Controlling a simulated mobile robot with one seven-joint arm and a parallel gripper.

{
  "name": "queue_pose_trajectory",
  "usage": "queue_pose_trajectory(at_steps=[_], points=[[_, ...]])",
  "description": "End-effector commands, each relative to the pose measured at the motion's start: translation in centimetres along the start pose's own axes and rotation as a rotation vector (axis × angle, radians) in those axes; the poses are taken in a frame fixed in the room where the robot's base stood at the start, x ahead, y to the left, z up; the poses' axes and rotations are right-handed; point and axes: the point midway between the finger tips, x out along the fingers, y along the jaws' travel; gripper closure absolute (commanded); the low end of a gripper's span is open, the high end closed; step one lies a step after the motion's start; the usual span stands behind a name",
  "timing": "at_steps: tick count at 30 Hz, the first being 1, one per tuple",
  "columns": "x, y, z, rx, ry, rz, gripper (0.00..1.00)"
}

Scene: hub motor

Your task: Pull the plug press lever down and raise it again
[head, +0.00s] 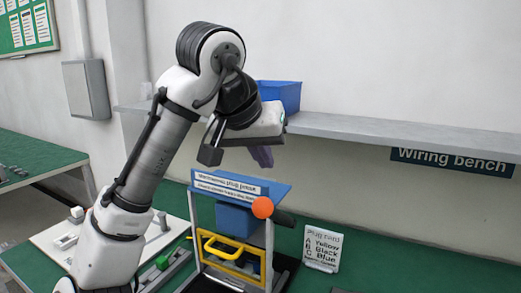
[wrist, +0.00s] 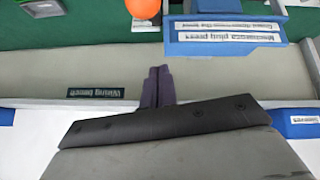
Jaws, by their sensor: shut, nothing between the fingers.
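The plug press (head: 237,217) stands on the green bench, a grey frame with a blue head and a labelled blue top plate. An orange ball knob (head: 262,207), apparently the end of the press lever, is at its right front; the lever arm is mostly hidden. My gripper (head: 263,157) is above the press, apart from the knob, its dark fingers shut and empty. In the wrist view, which is upside down, the shut fingers (wrist: 156,87) point up the picture, with the knob (wrist: 143,8) and the labelled press top (wrist: 225,35) beyond them.
A yellow guard with a handle (head: 212,246) is low on the press front. A plug nest sign (head: 322,248) stands to the right. A grey wall shelf (head: 370,130) with a blue bin (head: 281,93) is behind my gripper. Bench space at the right is clear.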

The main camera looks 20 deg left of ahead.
Motion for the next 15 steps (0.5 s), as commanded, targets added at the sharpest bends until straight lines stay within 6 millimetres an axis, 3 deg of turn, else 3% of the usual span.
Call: queue_pose_trajectory(at_steps=[7,15], points=[[5.5,0.1,0.0,0.001,-0.002,0.002,1.00],[6.0,0.0,3.2,0.001,0.002,0.000,1.00]])
